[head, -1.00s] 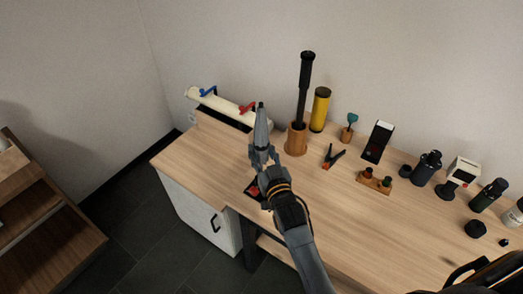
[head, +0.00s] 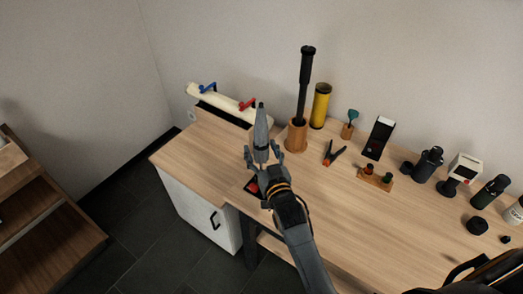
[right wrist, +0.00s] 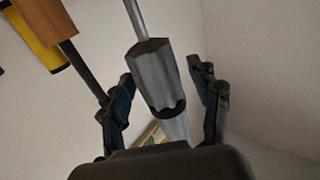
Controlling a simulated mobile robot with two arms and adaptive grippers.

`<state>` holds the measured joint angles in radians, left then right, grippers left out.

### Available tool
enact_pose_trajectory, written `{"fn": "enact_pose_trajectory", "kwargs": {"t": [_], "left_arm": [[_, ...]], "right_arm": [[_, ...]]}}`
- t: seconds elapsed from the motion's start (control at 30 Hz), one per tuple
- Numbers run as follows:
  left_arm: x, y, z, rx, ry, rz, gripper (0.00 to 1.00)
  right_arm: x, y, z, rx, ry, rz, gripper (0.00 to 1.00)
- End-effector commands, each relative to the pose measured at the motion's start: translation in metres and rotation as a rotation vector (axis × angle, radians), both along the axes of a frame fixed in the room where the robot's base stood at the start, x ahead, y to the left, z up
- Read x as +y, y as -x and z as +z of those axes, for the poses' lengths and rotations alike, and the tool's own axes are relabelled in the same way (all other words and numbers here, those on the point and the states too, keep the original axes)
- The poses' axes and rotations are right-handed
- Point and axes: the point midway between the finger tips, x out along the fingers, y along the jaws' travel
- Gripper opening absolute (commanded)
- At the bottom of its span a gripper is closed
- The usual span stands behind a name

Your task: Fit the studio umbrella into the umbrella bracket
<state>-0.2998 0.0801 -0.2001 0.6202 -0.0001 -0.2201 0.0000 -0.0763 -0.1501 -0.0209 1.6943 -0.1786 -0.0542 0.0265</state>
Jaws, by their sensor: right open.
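The grey folded studio umbrella (head: 261,125) stands upright with its pointed end up, near the left part of the table. In the right wrist view the umbrella (right wrist: 157,75) shows between the fingers, its thin shaft running to the top edge. My right gripper (head: 263,152) is open around it, with gaps visible on both sides in the wrist view. A black and red piece (head: 252,186), possibly the umbrella bracket, sits on the tabletop and is partly hidden by my right gripper. How the shaft's lower end sits is hidden. My left gripper is out of view.
A wooden pot (head: 297,138) holding a tall black rod and a yellow canister (head: 320,106) stand behind. A cream tube (head: 215,103) with blue and red clamps lies back left. A spring clamp (head: 333,153) and several small items fill the right side.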

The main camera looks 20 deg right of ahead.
Motion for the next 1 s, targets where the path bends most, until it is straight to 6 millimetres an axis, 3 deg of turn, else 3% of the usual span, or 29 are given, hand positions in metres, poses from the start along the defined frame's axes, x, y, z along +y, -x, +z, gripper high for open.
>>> {"fn": "enact_pose_trajectory", "kwargs": {"t": [0.23,0.7,1.0], "left_arm": [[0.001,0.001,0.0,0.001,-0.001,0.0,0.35],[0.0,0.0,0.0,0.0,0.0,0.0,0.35],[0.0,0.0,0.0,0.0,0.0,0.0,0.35]], "right_arm": [[0.0,0.017,-0.002,0.003,0.0,0.0,0.62],[0.0,0.107,-0.001,0.003,0.0,0.0,0.62],[0.0,0.121,0.0,0.0,0.0,0.0,0.62]]}}
